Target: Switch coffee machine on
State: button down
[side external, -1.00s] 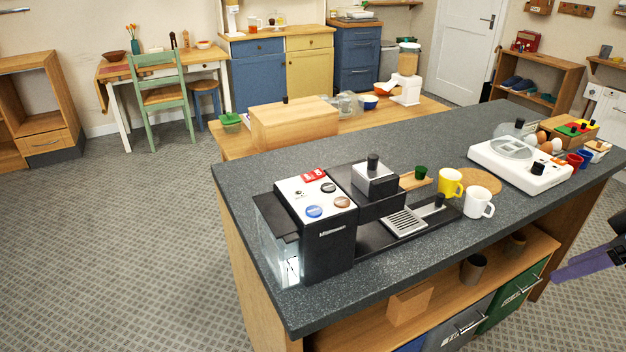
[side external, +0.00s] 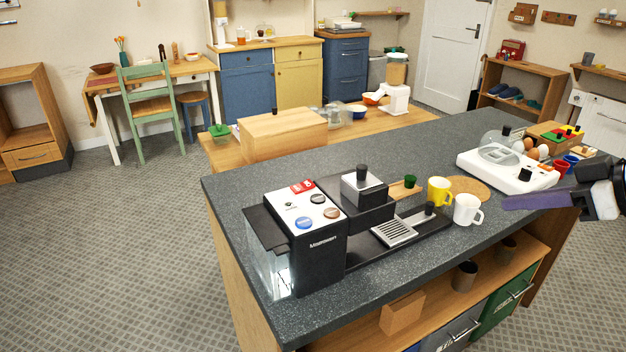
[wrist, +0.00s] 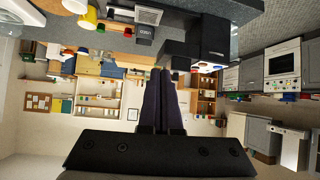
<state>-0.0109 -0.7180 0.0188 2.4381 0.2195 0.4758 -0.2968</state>
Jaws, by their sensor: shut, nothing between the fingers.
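The coffee machine (side external: 318,250) stands on the left end of the dark counter. It is black with a white top panel that carries a red label and several round buttons (side external: 304,222). A clear water tank is on its left side and a drip tray (side external: 395,232) on its right. My gripper (side external: 508,202) is at the right edge of the side external view, well apart from the machine, with its purple fingers pointing left. In the wrist view the fingers (wrist: 160,72) are together and empty. That view is upside down, and the machine's dark body (wrist: 200,45) seems to show there.
A yellow mug (side external: 439,190) and a white mug (side external: 467,210) stand right of the machine. A white appliance with a clear lid (side external: 505,170) and eggs are at the counter's right end. The air above the counter is clear.

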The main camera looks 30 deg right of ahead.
jog(key=w+a+r+m+t+h, duration=0.1)
jog(key=w+a+r+t, duration=0.15)
jog(key=w+r, duration=0.4)
jog(key=w+a+r+m+t+h, duration=0.1)
jog(key=w+r+t, duration=0.3)
jog(key=w, duration=0.6)
jog(key=shift+n+g, duration=0.6)
jog(key=shift+g, duration=0.35)
jog(key=w+a+f, duration=0.1)
jog(key=a+f, duration=0.3)
jog(key=w+a+f, duration=0.1)
jog(key=a+f, duration=0.3)
jog(key=a, duration=0.1)
jog(key=w+a+f, duration=0.1)
jog(key=a+f, duration=0.2)
jog(key=a, duration=0.2)
jog(key=shift+w+f, duration=0.4)
jog(key=shift+s+a, duration=0.1)
jog(key=shift+a, duration=0.2)
